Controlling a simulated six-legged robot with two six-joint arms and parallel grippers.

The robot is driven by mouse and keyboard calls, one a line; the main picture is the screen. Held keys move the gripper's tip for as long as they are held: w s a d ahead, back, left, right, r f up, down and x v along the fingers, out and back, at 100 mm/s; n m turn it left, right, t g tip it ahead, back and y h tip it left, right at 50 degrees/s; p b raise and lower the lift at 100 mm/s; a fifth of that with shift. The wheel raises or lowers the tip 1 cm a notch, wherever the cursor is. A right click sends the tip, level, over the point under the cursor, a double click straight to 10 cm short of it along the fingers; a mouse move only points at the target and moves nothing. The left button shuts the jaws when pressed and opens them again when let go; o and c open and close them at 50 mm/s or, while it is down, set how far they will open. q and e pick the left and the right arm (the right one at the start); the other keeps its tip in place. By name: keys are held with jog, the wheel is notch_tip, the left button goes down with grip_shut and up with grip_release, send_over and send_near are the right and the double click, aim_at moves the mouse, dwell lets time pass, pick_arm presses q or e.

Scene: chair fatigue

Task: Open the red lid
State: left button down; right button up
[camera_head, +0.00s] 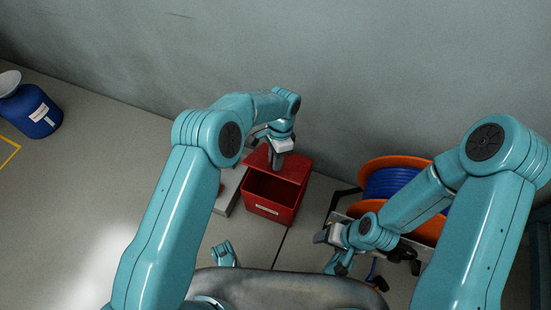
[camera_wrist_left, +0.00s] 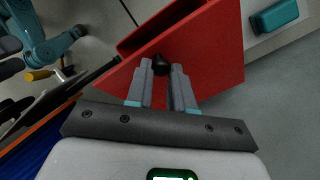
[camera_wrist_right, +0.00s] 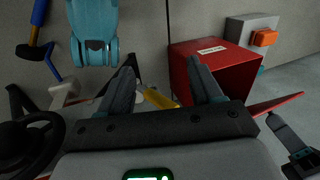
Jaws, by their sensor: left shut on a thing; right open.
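The red lid (camera_head: 257,157) is raised on the far side of the red box (camera_head: 287,210), whose dark inside shows in the head view. My left gripper (camera_head: 277,163) is above the lid. In the left wrist view its fingers are shut on the black knob (camera_wrist_left: 160,65) of the lid (camera_wrist_left: 205,55). My right gripper (camera_head: 322,237) is open and empty, to the right of the box. In the right wrist view the labelled box (camera_wrist_right: 215,65) is beyond its fingers, and part of the lid (camera_wrist_right: 275,103) shows at right.
An orange reel with blue cable (camera_head: 390,182) stands on a frame to the right of the box. A grey box (camera_head: 228,192) stands close at the box's left. A blue container (camera_head: 32,112) is far left.

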pick_arm(q)
jog(key=c, duration=1)
grip_release()
jog(key=shift+w+a+f, duration=0.15)
jog(key=shift+w+f, duration=0.05)
jog(key=shift+w, duration=0.3)
jog(key=shift+f, duration=0.1)
jog(key=shift+s, duration=0.1)
jog(key=shift+r, duration=0.4)
jog(key=p+v, duration=0.5)
jog(key=v, duration=1)
jog(key=shift+r, duration=0.4)
jog(key=shift+f, duration=0.1)
